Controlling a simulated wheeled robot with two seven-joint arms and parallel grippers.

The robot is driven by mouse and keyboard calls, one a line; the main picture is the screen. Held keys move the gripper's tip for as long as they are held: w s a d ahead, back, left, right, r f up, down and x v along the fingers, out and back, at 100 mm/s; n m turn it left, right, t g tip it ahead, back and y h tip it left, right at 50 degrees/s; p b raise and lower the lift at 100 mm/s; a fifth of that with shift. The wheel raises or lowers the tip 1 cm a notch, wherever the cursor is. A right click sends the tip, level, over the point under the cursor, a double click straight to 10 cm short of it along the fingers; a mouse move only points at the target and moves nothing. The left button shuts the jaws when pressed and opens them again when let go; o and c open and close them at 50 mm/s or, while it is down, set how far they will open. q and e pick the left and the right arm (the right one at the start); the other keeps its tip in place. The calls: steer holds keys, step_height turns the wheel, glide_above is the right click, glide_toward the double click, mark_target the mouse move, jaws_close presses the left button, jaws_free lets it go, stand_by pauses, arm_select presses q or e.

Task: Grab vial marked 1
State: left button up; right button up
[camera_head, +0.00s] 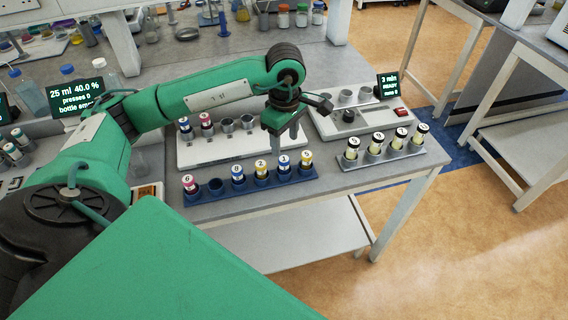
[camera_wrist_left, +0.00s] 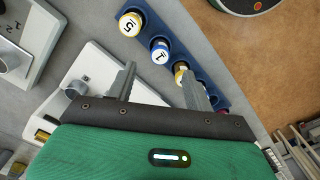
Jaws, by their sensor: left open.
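The vial marked 1 (camera_head: 284,165) has a blue band and a white cap. It stands upright in the dark blue rack (camera_head: 222,196), between a yellow vial marked 2 (camera_head: 261,170) and a yellow vial marked 5 (camera_head: 307,160). In the left wrist view, vial 1 (camera_wrist_left: 160,50) shows just beyond the fingertips, between vial 5 (camera_wrist_left: 131,24) and vial 2 (camera_wrist_left: 180,72). My left gripper (camera_head: 286,136) is open and empty, pointing down above and behind the rack near vial 1. Its two fingers (camera_wrist_left: 160,78) are apart, with nothing between them. My right gripper is not in view.
The rack also holds a blue vial marked 8 (camera_head: 238,176), a red vial marked 6 (camera_head: 190,184) and an empty slot (camera_head: 216,187). A white block (camera_head: 196,155) stands behind it. A device (camera_head: 350,118) and a grey rack of cream vials (camera_head: 380,158) lie to the right.

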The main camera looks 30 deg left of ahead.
mark_target(284, 159)
arm_select(q)
step_height(284, 159, down, 3)
steer(key=shift+r, duration=0.1)
steer(key=shift+f+p, duration=0.55)
steer(key=shift+p, duration=0.2)
step_height(284, 159, down, 3)
steer(key=shift+a+f+p, duration=0.1)
steer(key=shift+f+p, duration=0.1)
steer(key=shift+p, duration=0.55)
steer(key=shift+f, duration=0.45)
steer(key=shift+c, duration=0.4)
steer(key=c, duration=1)
